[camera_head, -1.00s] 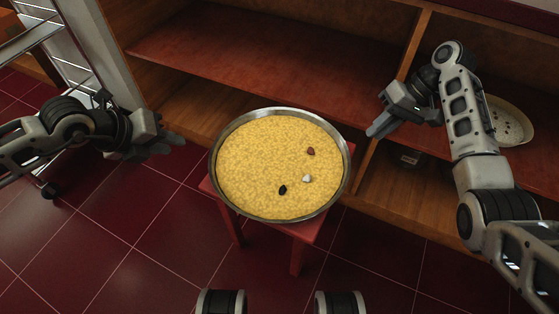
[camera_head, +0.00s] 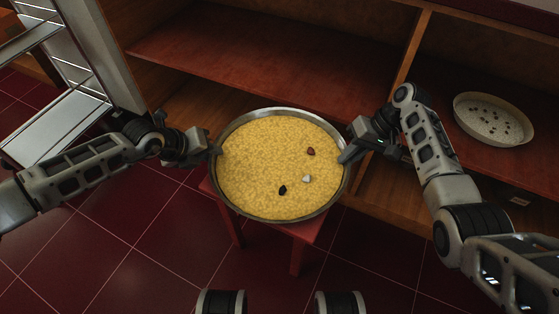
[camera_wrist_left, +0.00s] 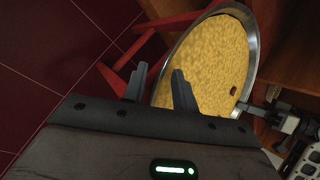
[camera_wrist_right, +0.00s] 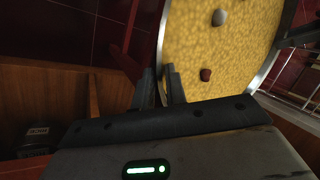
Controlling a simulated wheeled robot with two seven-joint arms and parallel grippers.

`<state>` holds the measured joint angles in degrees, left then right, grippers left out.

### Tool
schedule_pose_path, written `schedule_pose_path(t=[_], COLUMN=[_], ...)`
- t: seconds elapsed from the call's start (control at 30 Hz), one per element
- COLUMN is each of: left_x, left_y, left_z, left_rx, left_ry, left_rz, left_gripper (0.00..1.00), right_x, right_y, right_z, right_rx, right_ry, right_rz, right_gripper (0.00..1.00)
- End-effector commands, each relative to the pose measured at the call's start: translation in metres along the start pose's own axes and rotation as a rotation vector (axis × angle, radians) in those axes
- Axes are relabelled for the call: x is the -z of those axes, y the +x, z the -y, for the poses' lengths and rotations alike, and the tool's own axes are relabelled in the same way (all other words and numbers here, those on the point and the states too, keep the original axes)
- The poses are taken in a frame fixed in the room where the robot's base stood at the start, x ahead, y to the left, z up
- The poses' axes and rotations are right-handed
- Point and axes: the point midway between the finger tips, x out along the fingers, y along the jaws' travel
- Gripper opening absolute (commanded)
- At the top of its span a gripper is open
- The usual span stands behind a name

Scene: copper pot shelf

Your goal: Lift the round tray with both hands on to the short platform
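The round tray (camera_head: 228,202) has a metal rim and a yellow filling, with a brown, a white and a black lump on it. It rests on a small red stool (camera_head: 297,256). My left gripper (camera_head: 216,150) is at the tray's left rim; in the left wrist view its fingers (camera_wrist_left: 158,84) are well apart, near the rim. My right gripper (camera_head: 344,157) is at the tray's right rim. In the right wrist view its fingers (camera_wrist_right: 160,84) are apart by a narrow gap, with the rim close to or between them. Firm contact cannot be made out.
A wooden shelf unit with a reddish board (camera_head: 260,52) stands behind the stool, with an upright divider (camera_head: 412,48). A pale round dish (camera_head: 494,121) with dark bits sits at the right. A metal rack (camera_head: 62,122) stands at the left. Tiled floor is clear in front.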

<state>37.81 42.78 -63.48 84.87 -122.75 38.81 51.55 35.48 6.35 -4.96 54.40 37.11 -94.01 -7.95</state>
Motion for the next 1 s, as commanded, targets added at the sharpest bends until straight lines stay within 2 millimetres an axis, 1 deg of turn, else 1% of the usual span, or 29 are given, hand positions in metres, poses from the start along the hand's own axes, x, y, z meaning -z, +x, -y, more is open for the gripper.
schedule_pose_path(t=[0.13,0.17,0.2,0.23,0.27,1.0], left_x=[-0.0001,-0.0001,-0.0001,-0.0001,-0.0001,0.0], left_y=[-0.0002,-0.0002,-0.0003,-0.0003,-0.0003,-0.0006], left_z=[0.0001,0.0001,0.0001,0.0,0.0,-0.0007], left_rx=[0.0,0.0,0.0,0.0,0.0,-0.001], left_ry=[0.0,0.0,0.0,0.0,0.0,-0.001], left_rz=[0.0,0.0,0.0,0.0,0.0,0.0], left_gripper=[0.28,0.25,0.14,0.06,0.0,0.0], right_x=[0.0,0.0,0.0,0.0,0.0,0.0005], right_y=[0.0,0.0,-0.0001,-0.0002,-0.0002,-0.0012], right_z=[0.0,0.0,0.0,0.0,0.0,-0.0002], right_rx=[0.0,0.0,0.0,0.0,0.0,-0.001], right_ry=[0.0,0.0,0.0,0.0,0.0,0.0], right_rz=[0.0,0.0,0.0,0.0,0.0,-0.002], right_gripper=[0.13,0.11,0.0,0.0,0.0,0.0])
